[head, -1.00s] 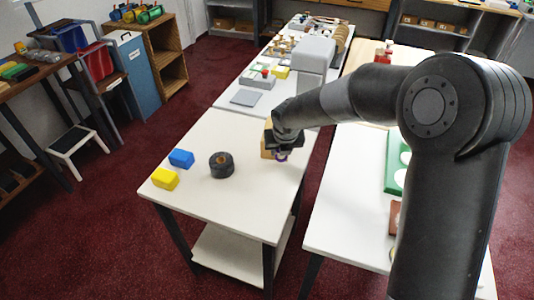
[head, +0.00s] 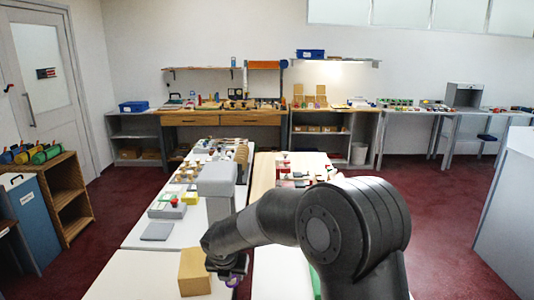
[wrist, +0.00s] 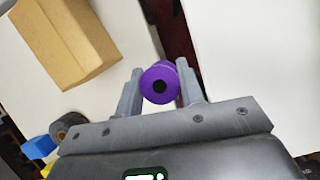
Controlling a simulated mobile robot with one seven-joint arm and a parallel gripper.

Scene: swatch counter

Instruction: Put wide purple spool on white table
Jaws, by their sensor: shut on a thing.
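The purple spool (wrist: 159,84) is held between the two fingers of my gripper (wrist: 160,88) in the wrist view, with its round end and dark centre hole facing the camera. In the head view, my gripper (head: 229,268) is at the lower middle, and a bit of purple (head: 233,282) shows under it. A near white table (head: 128,272) lies to its left, and its top also shows in the wrist view (wrist: 105,95). Another white surface (wrist: 245,55) is on the right there, across a dark red gap. Whether the spool touches a surface is unclear.
A tan block (head: 195,272) stands on the near table just left of my gripper; it is large in the wrist view (wrist: 65,40). A grey post (head: 216,190) stands behind my gripper.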

